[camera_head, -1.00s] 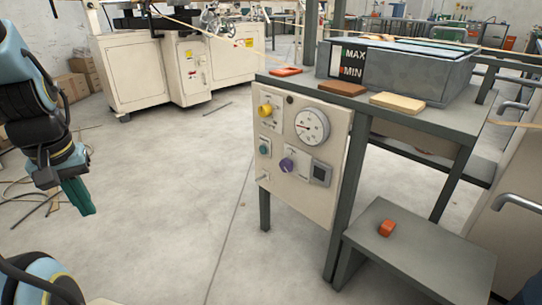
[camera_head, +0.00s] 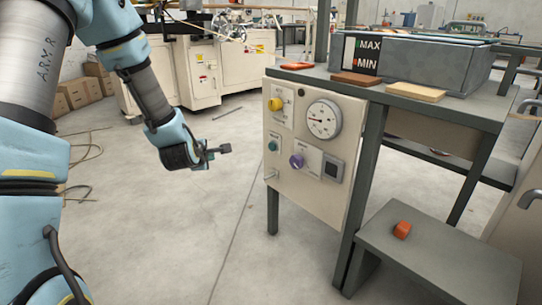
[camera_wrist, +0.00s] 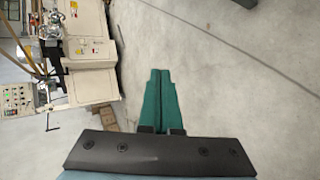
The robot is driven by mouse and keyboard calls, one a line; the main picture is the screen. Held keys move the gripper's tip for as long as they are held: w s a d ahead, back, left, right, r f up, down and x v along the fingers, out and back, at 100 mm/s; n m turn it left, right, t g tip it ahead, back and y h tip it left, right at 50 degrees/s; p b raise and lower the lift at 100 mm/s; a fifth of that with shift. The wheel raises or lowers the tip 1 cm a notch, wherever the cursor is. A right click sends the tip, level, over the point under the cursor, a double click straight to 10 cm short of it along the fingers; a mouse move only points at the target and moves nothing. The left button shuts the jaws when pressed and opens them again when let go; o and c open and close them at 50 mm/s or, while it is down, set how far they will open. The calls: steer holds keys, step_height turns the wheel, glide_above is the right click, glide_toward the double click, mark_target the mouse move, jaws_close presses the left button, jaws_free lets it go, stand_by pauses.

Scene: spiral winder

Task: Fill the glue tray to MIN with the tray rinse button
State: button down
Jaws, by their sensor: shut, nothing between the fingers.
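The glue tray (camera_head: 435,62) is a grey box on the stand's top. Its black plate (camera_head: 363,54) reads MAX beside a green mark and MIN beside a red mark. The beige control panel (camera_head: 300,190) holds a yellow knob (camera_head: 276,104), a green button (camera_head: 272,146), a purple knob (camera_head: 296,161) and a round gauge (camera_head: 323,119). Their labels are too small to read, so I cannot tell which is the tray rinse button. My gripper (camera_head: 226,149) is shut and empty, left of the panel and apart from it. Its green fingers (camera_wrist: 161,92) are together in the wrist view.
A brown block (camera_head: 356,78), a pale block (camera_head: 416,92) and an orange piece (camera_head: 297,66) lie on the stand's front edge. A grey step (camera_head: 430,265) with an orange block (camera_head: 402,230) stands lower right.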

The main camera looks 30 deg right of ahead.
mark_target(269, 146)
steer(key=s+d+f+n+t+h+b, duration=0.1)
steer(key=d+f+n+t+h+b, duration=0.1)
steer(key=d+n, duration=0.7)
steer(key=shift+s+d+f+n+t+h, duration=0.2)
steer(key=shift+d+f+n+t+h, duration=0.1)
steer(key=shift+d+f+t, duration=0.45)
steer(key=w+d, duration=0.1)
steer(key=d, duration=0.7)
steer(key=shift+w+d, duration=0.2)
steer(key=shift+w, duration=0.15)
steer(key=shift+d+f+b, duration=0.1)
steer(key=shift+b, duration=0.25)
stand_by(0.7)
steer(key=shift+w+d, duration=0.1)
steer(key=shift+d, duration=0.2)
steer(key=shift+d+b, duration=0.3)
steer(key=shift+d, duration=0.15)
stand_by(3.4)
